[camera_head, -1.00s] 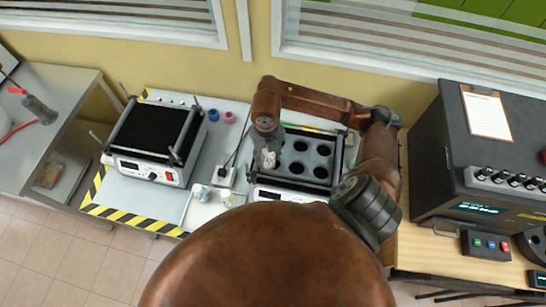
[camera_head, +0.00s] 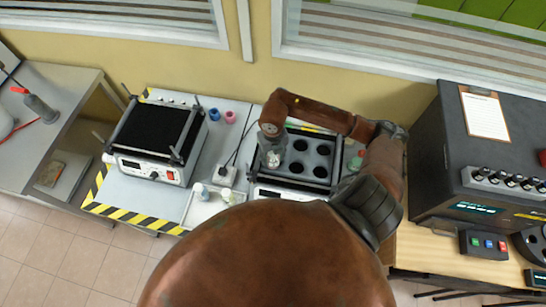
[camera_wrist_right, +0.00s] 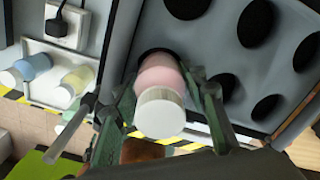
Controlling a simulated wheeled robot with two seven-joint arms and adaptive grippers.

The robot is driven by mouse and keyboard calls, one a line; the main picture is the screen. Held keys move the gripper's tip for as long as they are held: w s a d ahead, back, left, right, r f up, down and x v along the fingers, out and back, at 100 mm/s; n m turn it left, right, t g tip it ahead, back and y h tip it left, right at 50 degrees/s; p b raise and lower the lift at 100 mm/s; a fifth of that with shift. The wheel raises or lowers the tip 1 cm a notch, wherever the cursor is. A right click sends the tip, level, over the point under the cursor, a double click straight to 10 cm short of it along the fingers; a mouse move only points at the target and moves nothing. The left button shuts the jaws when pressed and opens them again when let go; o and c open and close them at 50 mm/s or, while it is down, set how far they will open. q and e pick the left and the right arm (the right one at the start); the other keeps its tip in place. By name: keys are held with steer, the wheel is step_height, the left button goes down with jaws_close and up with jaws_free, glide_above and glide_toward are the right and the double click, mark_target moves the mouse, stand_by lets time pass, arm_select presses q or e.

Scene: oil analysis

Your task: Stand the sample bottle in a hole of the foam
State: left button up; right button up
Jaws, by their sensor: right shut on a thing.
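The sample bottle (camera_wrist_right: 160,80) has a pink body and a white cap and shows in the right wrist view. My right gripper (camera_wrist_right: 165,100) is shut on it, with a finger on each side. In the head view the right gripper (camera_head: 271,158) is over the left part of the grey foam (camera_head: 311,164), which has several round dark holes. In the wrist view the foam (camera_wrist_right: 225,62) lies behind the bottle. A dark hole edge shows around the bottle's far end; I cannot tell how deep the bottle sits. My left gripper is not in view.
A white tray (camera_head: 204,212) with a blue bottle (camera_head: 202,192) and a yellowish bottle (camera_head: 227,196) stands left of the foam. A second shaker with a black top (camera_head: 152,131) is farther left. Upright posts stand around the foam. A dark instrument (camera_head: 440,165) is at right.

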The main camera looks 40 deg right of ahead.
steer(key=o, duration=1)
steer(key=shift+f, duration=0.1)
steer(key=shift+r, duration=0.65)
step_height(320, 180, up, 11)
steer(key=shift+r+b, duration=0.1)
steer(key=shift+b, duration=0.45)
